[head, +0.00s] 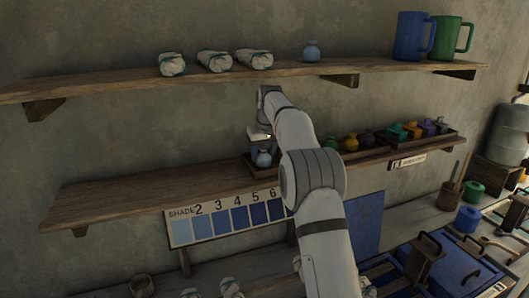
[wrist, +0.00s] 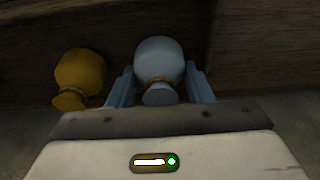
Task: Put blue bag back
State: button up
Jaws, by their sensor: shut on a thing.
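My gripper (head: 260,146) is shut on a small light blue bag (head: 263,159) with a tied neck. It is at the middle shelf (head: 130,197), low over or in a dark wooden tray (head: 250,165); contact with the tray is unclear. In the wrist view the blue bag (wrist: 158,60) sits between the two blue fingers of my gripper (wrist: 160,82). A yellow bag (wrist: 80,72) is close on the left, apart from the fingers. Another small blue bag (head: 312,51) stands on the upper shelf. My arm hides part of the tray.
The upper shelf (head: 130,83) also holds white wrapped bundles (head: 214,61), a blue mug (head: 411,36) and a green mug (head: 449,38). More coloured bags (head: 351,142) stand right of my arm. A shade chart (head: 225,218) hangs below. The middle shelf's left part is bare.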

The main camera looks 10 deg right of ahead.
jog(key=o, duration=1.1)
jog(key=shift+f, duration=0.1)
jog(key=shift+r, duration=0.25)
jog(key=shift+s+d+r+b, duration=0.15)
jog(key=shift+s+d+b, duration=0.25)
jog(key=shift+s+b, duration=1.25)
jog(key=shift+s+d+r+b, duration=0.1)
jog(key=shift+s+d+b, duration=0.55)
jog(key=shift+s, duration=1.75)
jog(key=shift+s+d+r+b, duration=0.15)
jog(key=shift+s+b, duration=1.3)
jog(key=shift+s, duration=0.55)
jog(key=shift+s, duration=0.1)
